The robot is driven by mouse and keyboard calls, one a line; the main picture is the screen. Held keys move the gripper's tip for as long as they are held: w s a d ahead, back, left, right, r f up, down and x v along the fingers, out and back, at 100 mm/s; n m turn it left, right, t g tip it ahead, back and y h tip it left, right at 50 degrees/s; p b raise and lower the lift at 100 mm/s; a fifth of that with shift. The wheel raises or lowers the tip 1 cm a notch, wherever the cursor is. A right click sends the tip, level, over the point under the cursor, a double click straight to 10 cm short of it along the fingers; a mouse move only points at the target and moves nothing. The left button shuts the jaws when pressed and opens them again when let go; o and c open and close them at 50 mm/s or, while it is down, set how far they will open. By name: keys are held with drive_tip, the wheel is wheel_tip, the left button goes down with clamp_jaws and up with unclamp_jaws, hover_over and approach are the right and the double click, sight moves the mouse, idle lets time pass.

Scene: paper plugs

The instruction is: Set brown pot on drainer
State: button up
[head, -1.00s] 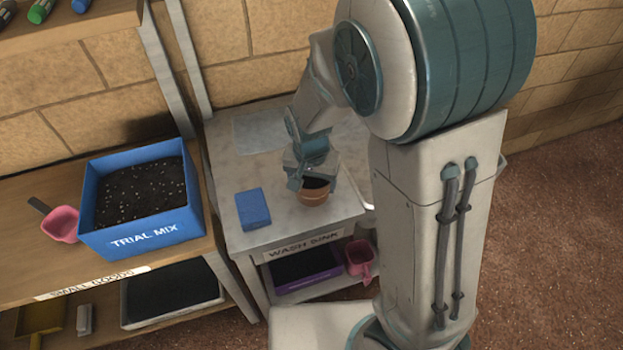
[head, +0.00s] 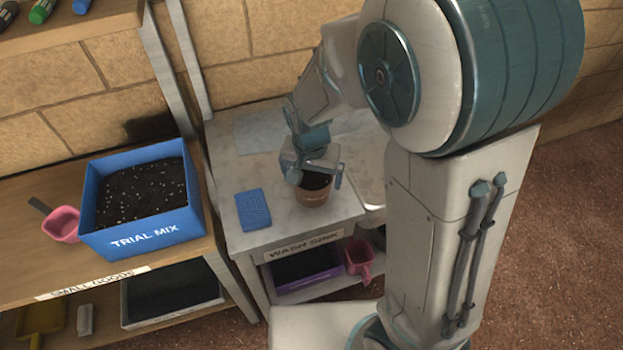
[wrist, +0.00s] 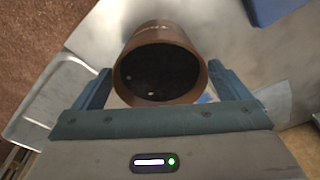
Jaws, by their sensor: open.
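The brown pot (head: 314,197) stands upright near the front edge of the wash sink table, with dark soil inside. In the wrist view the pot (wrist: 160,35) shows its round rim and soil close to the camera. My gripper (head: 316,180) is open at the pot's top, with one finger on each side of the rim. The wrist view shows the gripper (wrist: 160,72) with visible room beside the pot, so it is not clamped. A pale flat panel (head: 262,132) at the back of the table may be the drainer; my arm partly hides that area.
A blue sponge (head: 253,210) lies left of the pot. A metal basin (head: 371,190) is to the right, partly behind my arm. A blue soil box (head: 145,240) and pink scoop (head: 62,224) sit on the left shelf. A purple tray (head: 305,272) and pink jug (head: 359,258) are below.

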wheel_tip(320, 180, up, 9)
drive_tip(key=s, duration=0.1)
drive_tip(key=s+d+r+n+t, duration=0.1)
drive_tip(key=s+d+r+n, duration=0.2)
drive_tip(key=s+d, duration=0.9)
drive_tip(key=shift+r+n+t, duration=0.2)
drive_tip(key=shift+n+t, duration=0.1)
idle(0.7)
